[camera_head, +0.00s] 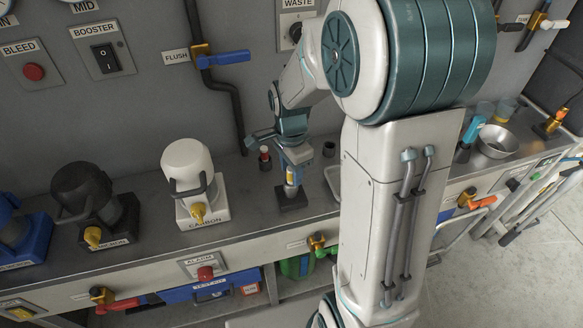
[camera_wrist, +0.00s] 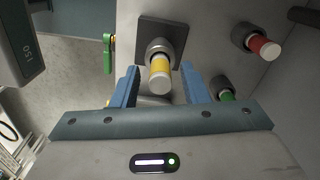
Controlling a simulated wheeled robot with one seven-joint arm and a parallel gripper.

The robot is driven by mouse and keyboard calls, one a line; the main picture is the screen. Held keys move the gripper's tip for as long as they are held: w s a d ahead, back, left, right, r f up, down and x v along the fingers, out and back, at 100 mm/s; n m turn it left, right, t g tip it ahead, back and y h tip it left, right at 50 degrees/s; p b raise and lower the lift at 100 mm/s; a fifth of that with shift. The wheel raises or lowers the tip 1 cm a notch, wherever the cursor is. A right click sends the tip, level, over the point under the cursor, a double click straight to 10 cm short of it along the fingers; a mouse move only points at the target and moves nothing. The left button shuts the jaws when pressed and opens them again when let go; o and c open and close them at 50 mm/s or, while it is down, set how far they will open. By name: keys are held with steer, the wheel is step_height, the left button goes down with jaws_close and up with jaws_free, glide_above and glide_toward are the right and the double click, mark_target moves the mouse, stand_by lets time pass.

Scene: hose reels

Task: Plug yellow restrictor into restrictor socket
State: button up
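The yellow restrictor (camera_wrist: 160,67) stands in the round grey collar of a square dark base plate (camera_wrist: 146,33), its pale end facing the wrist camera. In the head view the yellow restrictor (camera_head: 291,176) looks upright above the square base (camera_head: 291,199) on the steel counter. How deep it sits is hard to tell. My gripper (camera_wrist: 161,76) is open, with one blue finger on each side of the yellow restrictor and visible gaps to both. In the head view my gripper (camera_head: 292,158) is just over it, pointing down.
A red restrictor (camera_wrist: 264,47) and a green restrictor (camera_wrist: 226,95) stand in round holders nearby. In the head view a dark round holder (camera_head: 329,149) is to the right. A white carbon unit (camera_head: 190,180) stands left, a metal bowl (camera_head: 497,140) farther right.

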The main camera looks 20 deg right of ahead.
steer(key=shift+r, duration=0.1)
step_height(320, 180, up, 11)
steer(key=p, duration=0.1)
steer(key=s+n+t, duration=0.2)
steer(key=s+n, duration=1.1)
steer(key=n, duration=0.1)
steer(key=shift+s+n+t, duration=0.3)
steer(key=shift+s+n, duration=0.1)
steer(key=p+v, duration=0.2)
steer(key=shift+w+r+p, duration=0.2)
steer(key=shift+r+p, duration=0.1)
steer(key=shift+r, duration=0.05)
steer(key=shift+c, duration=0.5)
